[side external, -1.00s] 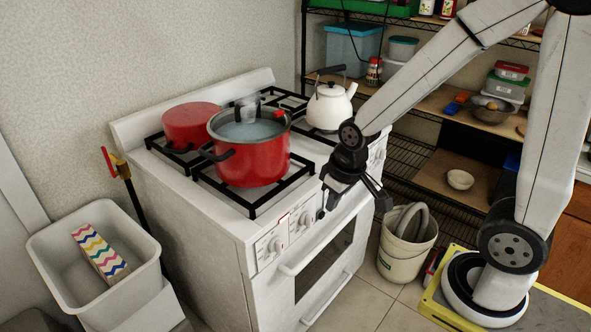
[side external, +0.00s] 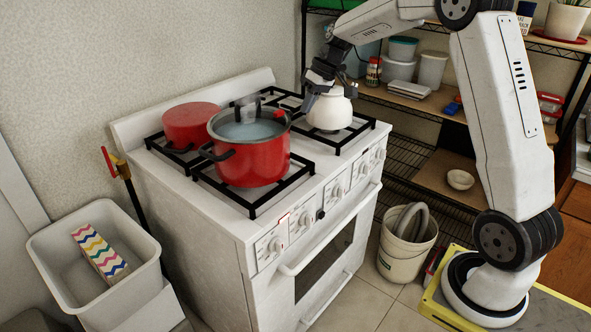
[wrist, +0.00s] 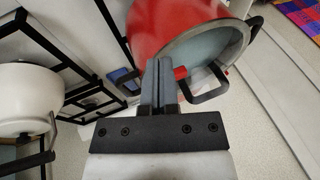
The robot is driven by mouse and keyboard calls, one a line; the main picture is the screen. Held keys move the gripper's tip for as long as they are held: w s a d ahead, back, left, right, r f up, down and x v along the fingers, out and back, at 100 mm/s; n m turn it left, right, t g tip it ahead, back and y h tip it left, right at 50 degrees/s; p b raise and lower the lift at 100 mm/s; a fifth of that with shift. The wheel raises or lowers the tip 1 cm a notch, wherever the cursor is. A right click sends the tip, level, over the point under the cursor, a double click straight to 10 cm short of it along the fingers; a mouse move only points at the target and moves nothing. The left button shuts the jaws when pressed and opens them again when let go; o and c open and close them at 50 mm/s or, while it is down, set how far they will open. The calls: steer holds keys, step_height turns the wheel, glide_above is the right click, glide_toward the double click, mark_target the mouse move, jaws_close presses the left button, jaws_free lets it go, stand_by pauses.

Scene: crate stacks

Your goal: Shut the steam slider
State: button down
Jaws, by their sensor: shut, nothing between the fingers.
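The red pot (side external: 249,162) stands on the front left burner with a glass lid (side external: 240,130) on it. A black lid handle (side external: 236,104) stands up from the lid, and faint steam shows around it. A small red tab (side external: 279,114) on the lid, likely the steam slider, also shows in the wrist view (wrist: 181,72); I cannot tell its setting.
The white kettle (side external: 330,112) is close to my gripper on the back right burner. A second red pot (side external: 191,123) stands behind the first. Black burner grates (side external: 254,205) surround the pots. Knobs (side external: 338,192) line the stove's front. A wire shelf stands behind on the right.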

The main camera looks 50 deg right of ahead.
mark_target(267, 121)
steer(key=w+d+r+n+t+y, duration=0.1)
steer(key=w+d+r+n+y, duration=0.1)
steer(key=d+r, duration=0.4)
steer(key=d, duration=0.3)
steer(key=shift+w+d+t, duration=0.25)
steer(key=shift+w+t, duration=0.05)
steer(key=w+a+f, duration=0.3)
steer(key=a+f, duration=0.4)
steer(key=a, duration=0.1)
steer(key=shift+w+a+f, duration=0.35)
steer(key=shift+w+f, duration=0.05)
steer(key=shift+a, duration=2.95)
